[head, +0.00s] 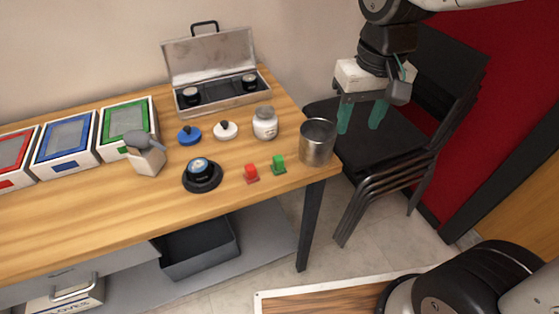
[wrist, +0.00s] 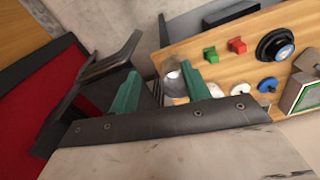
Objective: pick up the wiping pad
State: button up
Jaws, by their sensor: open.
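Two round pads with dark knobs lie on the wooden table: a blue one (head: 189,135) and a white one (head: 225,131). I cannot tell which is the wiping pad. The blue pad (wrist: 268,84) and the white pad (wrist: 243,88) also show at the right in the wrist view. My gripper (head: 361,118) has green fingers, apart and empty. It hangs beyond the table's right end, in front of the black chairs, well to the right of both pads. The wrist view shows both fingers (wrist: 160,70) with nothing between them.
A metal cup (head: 318,143) stands at the table's right corner, nearest my gripper. A white jar (head: 265,124), green block (head: 279,164), red block (head: 251,173) and black round device (head: 202,177) stand around the pads. An open metal case (head: 222,106) is behind. Stacked black chairs (head: 410,140) stand at right.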

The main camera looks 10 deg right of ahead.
jog(key=w+a+f, duration=0.4)
jog(key=w+a, duration=0.1)
jog(key=a, duration=0.2)
jog(key=n, duration=0.1)
send_over(279, 158)
jog(key=shift+g, duration=0.3)
jog(key=f, duration=0.5)
jog(key=shift+w+a+f, duration=0.1)
jog(key=shift+a+f, duration=0.1)
jog(key=shift+f, duration=0.2)
notch_tip(279, 158, down, 8)
jog(key=shift+d+r, duration=0.1)
jog(key=shift+d, duration=0.05)
jog(key=c, duration=0.9)
